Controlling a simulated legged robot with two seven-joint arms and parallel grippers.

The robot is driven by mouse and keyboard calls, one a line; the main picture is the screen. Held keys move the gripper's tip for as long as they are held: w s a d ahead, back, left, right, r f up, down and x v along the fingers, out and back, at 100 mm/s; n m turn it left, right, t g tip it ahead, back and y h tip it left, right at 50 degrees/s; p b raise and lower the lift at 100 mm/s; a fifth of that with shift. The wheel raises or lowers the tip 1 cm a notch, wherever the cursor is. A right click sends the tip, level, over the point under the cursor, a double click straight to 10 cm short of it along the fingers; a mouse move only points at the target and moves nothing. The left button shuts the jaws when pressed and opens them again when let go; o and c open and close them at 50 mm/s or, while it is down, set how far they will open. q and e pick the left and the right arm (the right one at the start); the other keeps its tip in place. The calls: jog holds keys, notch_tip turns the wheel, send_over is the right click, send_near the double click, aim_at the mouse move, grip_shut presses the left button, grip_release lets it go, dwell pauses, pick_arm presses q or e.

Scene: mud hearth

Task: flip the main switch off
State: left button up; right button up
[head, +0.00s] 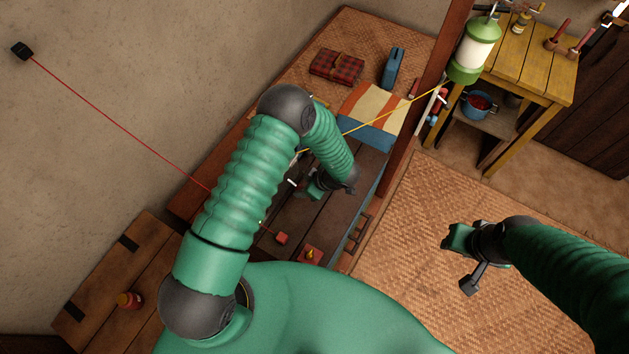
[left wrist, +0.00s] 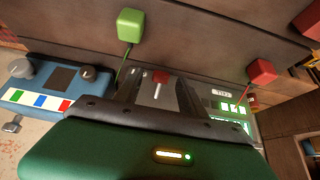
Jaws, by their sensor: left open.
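A switch lever with a red cap (left wrist: 161,77) and a pale stem shows in the left wrist view, on or in front of a green-and-grey panel (left wrist: 205,90). I take it for the main switch. My left gripper (left wrist: 157,88) is open, and the lever appears between its two dark fingers; I cannot tell whether they touch it. In the head view my left gripper (head: 308,188) is low over the dark bench, and the switch is not clearly visible there. My right gripper (head: 458,239) is over the woven mat, far from the bench, and seems to hold nothing.
A green block (left wrist: 130,25) and a red block (left wrist: 262,71) on wires flank the lever. A blue device with knobs (left wrist: 38,88) stands left. A yellow cord and a red cord cross the bench area. The woven floor mat (head: 400,250) is clear.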

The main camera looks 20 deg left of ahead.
pick_arm(q)
jog(key=b+v, duration=0.2)
jog(key=v, duration=1.3)
jog(key=shift+r, duration=0.1)
jog(key=w+r+m+t+h+b, duration=0.25)
jog(key=w+m+t+b, duration=0.35)
jog(key=w, duration=0.4)
jog(key=s+a+f+m+g+h+b, duration=0.1)
jog(key=s+a+f+m+b, duration=0.1)
jog(key=s, duration=0.5)
jog(key=s+a+f+m+g+h+b, duration=0.1)
jog(key=s+a+f+m+b, duration=0.1)
jog(key=s+m, duration=0.3)
jog(key=s+a+f+m+g+h+b, duration=0.1)
jog(key=s+a+f+m+g+b, duration=0.1)
jog(key=s, duration=0.6)
jog(key=shift+s+f+m+h+b, duration=0.15)
jog(key=shift+s+m+h+b, duration=0.25)
jog(key=shift+m+b, duration=0.3)
